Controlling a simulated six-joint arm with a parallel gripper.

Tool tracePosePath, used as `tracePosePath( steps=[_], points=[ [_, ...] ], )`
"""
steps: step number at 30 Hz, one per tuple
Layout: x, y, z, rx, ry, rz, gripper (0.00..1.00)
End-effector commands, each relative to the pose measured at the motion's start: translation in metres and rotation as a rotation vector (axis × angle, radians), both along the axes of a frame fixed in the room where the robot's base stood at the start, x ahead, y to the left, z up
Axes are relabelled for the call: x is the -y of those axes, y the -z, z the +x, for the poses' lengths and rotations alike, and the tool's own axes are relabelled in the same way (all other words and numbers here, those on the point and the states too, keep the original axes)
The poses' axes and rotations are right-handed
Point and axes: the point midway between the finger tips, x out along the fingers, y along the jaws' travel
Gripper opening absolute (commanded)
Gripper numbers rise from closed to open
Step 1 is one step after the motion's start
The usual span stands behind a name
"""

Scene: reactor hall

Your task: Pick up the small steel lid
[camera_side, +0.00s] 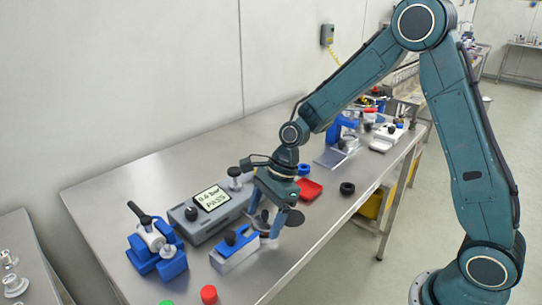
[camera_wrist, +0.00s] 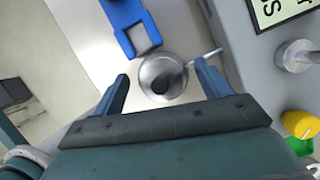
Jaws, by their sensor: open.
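In the wrist view a round steel piece with a dark round centre, which looks like the small steel lid (camera_wrist: 176,72), lies between my fingers. A thin steel bar or handle (camera_wrist: 207,53) sticks out at its right. I cannot tell whether the lid sits on a vessel. My gripper (camera_wrist: 161,72) is open, with one finger on each side of the lid and a gap on both sides. In the side view my gripper (camera_side: 268,212) points down over the steel bench, and it hides most of the lid there.
A grey device with a lit display (camera_side: 212,199) stands close to the left. A blue and grey block (camera_side: 235,250) sits in front, and a blue clamp (camera_side: 156,248) further left. A red tray (camera_side: 309,189) and black ring (camera_side: 347,188) lie to the right.

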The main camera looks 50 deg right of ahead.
Motion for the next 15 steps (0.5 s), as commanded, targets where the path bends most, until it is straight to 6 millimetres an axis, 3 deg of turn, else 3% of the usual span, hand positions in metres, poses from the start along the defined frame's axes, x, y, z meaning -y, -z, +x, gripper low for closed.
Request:
tracePosePath(
  steps=[2, 9, 15],
  points=[
    [0.0001, -0.0002, 0.0001, 0.000, 0.000, 0.000, 0.72],
    [0.0001, -0.0003, 0.0001, 0.000, 0.000, 0.000, 0.25],
    [0.0001, -0.0005, 0.0002, 0.001, 0.000, 0.001, 0.25]
  ],
)
